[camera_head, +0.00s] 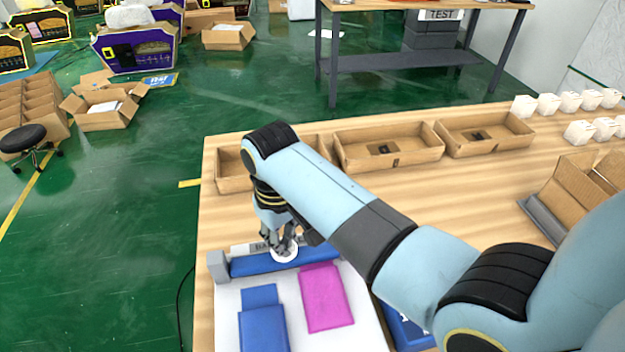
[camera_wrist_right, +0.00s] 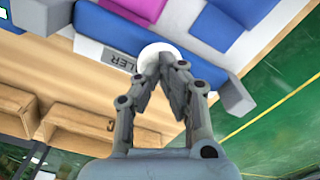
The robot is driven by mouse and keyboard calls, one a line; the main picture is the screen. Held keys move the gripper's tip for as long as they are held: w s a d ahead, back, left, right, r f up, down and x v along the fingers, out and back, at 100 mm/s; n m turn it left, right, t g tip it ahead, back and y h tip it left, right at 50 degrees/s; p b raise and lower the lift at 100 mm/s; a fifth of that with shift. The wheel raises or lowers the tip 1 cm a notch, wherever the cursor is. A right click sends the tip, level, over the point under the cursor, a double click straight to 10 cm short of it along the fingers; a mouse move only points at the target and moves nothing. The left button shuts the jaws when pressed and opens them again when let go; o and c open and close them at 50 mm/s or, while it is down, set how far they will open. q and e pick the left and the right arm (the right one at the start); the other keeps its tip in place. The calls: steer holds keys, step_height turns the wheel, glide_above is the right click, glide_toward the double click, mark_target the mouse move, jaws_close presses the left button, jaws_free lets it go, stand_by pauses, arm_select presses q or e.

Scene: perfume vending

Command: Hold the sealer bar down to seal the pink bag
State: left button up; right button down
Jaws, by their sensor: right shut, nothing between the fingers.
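The pink bag (camera_head: 325,298) lies flat on the white bed of the sealer (camera_head: 228,296), its far end at the blue sealer bar (camera_head: 252,264). In the right wrist view the pink bag (camera_wrist_right: 137,8) shows at the top edge. My right gripper (camera_head: 281,246) is shut and empty, its fingertips at the round white knob (camera_head: 286,256) on the bar. In the right wrist view the fingertips (camera_wrist_right: 166,62) meet over the white knob (camera_wrist_right: 155,50); I cannot tell how hard they press. My left gripper is not in view.
A blue bag (camera_head: 262,328) lies left of the pink one on the sealer. Open cardboard trays (camera_head: 388,147) line the table's far edge. Several small white boxes (camera_head: 548,103) and a cardboard divider box (camera_head: 580,190) are at the right. My right arm crosses the table's middle.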

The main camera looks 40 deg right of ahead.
steer(key=shift+s+f+p, duration=0.1)
steer(key=shift+p, duration=0.25)
stand_by(0.7)
steer(key=shift+f, duration=0.1)
stand_by(1.4)
step_height(320, 180, up, 3)
steer(key=p, duration=0.3)
steer(key=shift+r, duration=3.1)
